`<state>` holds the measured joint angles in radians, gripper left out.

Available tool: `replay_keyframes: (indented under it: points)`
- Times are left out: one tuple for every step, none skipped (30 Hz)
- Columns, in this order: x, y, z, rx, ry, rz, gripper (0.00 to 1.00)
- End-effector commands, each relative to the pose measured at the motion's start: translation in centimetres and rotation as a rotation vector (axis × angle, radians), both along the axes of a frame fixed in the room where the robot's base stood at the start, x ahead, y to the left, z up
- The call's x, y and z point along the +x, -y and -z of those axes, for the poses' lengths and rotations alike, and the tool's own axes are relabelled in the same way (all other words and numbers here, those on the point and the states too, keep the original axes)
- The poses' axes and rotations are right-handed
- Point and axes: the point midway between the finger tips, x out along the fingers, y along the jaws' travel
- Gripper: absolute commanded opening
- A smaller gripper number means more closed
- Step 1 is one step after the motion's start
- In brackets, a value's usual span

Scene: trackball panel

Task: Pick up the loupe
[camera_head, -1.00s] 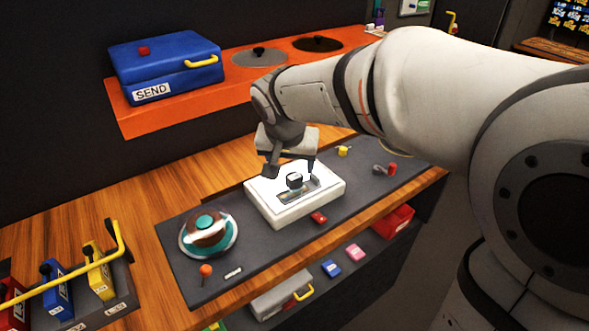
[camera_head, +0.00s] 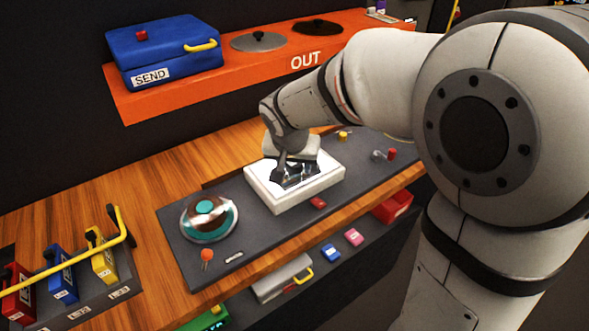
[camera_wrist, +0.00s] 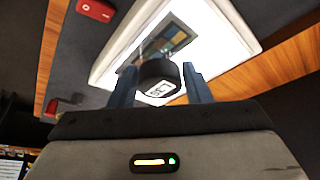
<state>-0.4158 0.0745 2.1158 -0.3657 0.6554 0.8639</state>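The loupe, a short dark cylinder with a white label (camera_wrist: 159,80), stands on a film strip on the white light box (camera_wrist: 118,62). In the wrist view it sits between the two fingers of my gripper (camera_wrist: 158,86), with what look like narrow gaps on both sides. The fingers are spread and I see no clear grip. In the head view my gripper (camera_head: 292,178) is down over the middle of the light box (camera_head: 262,190) and mostly hides the loupe.
A trackball (camera_head: 209,217) with teal and brown patches lies left on the dark mat. A small red block (camera_head: 318,202) lies just in front of the light box. Yellow (camera_head: 343,136) and red (camera_head: 392,153) small items lie behind right. The orange shelf (camera_head: 200,88) runs above, behind.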

Motion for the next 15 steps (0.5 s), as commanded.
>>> replay_keyframes:
  points:
    - [0.00,0.01,-0.01,0.000,0.000,0.000,0.40]
    - [0.00,0.02,-0.01,0.000,0.000,0.000,0.37]
    - [0.00,0.02,-0.01,0.000,0.000,0.000,0.34]
    - [0.01,0.02,-0.02,0.000,0.000,0.000,0.32]
    - [0.01,0.03,-0.02,0.000,0.000,0.001,0.29]
    - [0.01,0.03,-0.02,0.000,0.000,0.001,0.26]
    - [0.01,0.03,-0.02,0.000,0.000,0.001,0.23]
    - [0.01,0.03,-0.02,0.000,0.000,0.001,0.21]
    - [0.01,0.04,-0.02,0.000,0.000,0.001,0.18]
    - [0.01,0.04,-0.02,0.000,0.000,0.001,0.15]
    - [0.01,0.04,-0.03,0.000,0.000,0.001,0.13]
    - [0.03,0.09,-0.03,0.000,0.000,0.002,0.11]
    - [0.03,0.09,-0.03,0.000,0.000,0.002,0.11]
    - [0.03,0.09,-0.03,0.000,0.000,0.002,0.11]
    - [0.03,0.09,-0.03,0.000,0.000,0.002,0.11]
